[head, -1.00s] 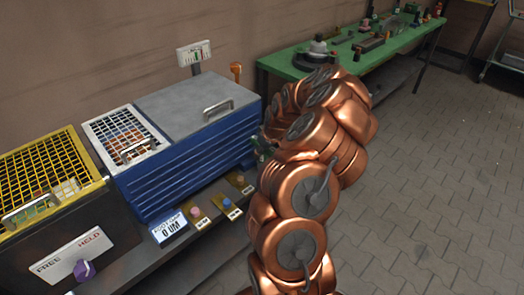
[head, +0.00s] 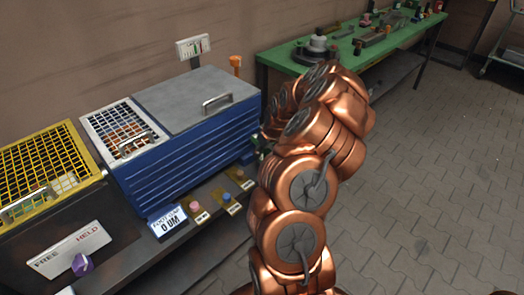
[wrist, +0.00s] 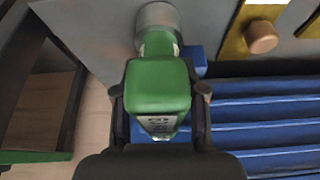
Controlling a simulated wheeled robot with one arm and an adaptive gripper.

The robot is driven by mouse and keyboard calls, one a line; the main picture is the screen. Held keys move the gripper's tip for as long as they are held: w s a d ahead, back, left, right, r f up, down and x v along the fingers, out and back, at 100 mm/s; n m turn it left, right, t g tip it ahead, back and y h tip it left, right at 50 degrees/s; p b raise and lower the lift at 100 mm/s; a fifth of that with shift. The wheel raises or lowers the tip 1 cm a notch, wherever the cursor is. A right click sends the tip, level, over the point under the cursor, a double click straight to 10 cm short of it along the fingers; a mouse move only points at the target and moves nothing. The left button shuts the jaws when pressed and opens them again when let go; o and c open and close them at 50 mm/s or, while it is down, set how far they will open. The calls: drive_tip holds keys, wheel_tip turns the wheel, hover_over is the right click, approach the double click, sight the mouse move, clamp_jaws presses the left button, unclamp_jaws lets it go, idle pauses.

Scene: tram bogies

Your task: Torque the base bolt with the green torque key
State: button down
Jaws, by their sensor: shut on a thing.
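In the wrist view, the green torque key (wrist: 160,88) sits between the two dark fingers of my gripper (wrist: 160,105). My gripper is shut on it. The key's narrower far end meets a round silver metal piece (wrist: 157,18) at the top of the picture. I cannot tell whether this is a socket on the key or the base bolt's head. In the head view, my copper-coloured arm hides most of the gripper and the key.
A blue ribbed cabinet (head: 190,150) with a grey lid stands left of my arm. A yellow mesh cover (head: 45,165) and a FREE/HELD panel (head: 70,248) are further left. A green bench (head: 385,45) with tools stands behind. Paved floor (head: 430,190) is clear at right.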

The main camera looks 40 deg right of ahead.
drive_tip(key=shift+s+f+m, duration=0.1)
drive_tip(key=shift+m, duration=0.2)
drive_tip(key=shift+m+h+b, duration=0.3)
drive_tip(key=shift+m, duration=0.2)
drive_tip(key=shift+d+m+b, duration=0.1)
drive_tip(key=shift+m+b, duration=0.3)
drive_tip(key=shift+b, duration=0.1)
drive_tip(key=shift+m+h+b, duration=0.4)
drive_tip(key=shift+m+b, duration=0.15)
drive_tip(key=shift+m, duration=0.05)
drive_tip(key=shift+m+b, duration=0.6)
drive_tip(key=shift+b, duration=0.25)
drive_tip(key=shift+d+m+g+h+b, duration=0.1)
drive_tip(key=shift+m+g+h+b, duration=0.5)
drive_tip(key=shift+m+b, duration=1)
drive_tip(key=shift+r+p, duration=0.45)
drive_tip(key=shift+r, duration=2.65)
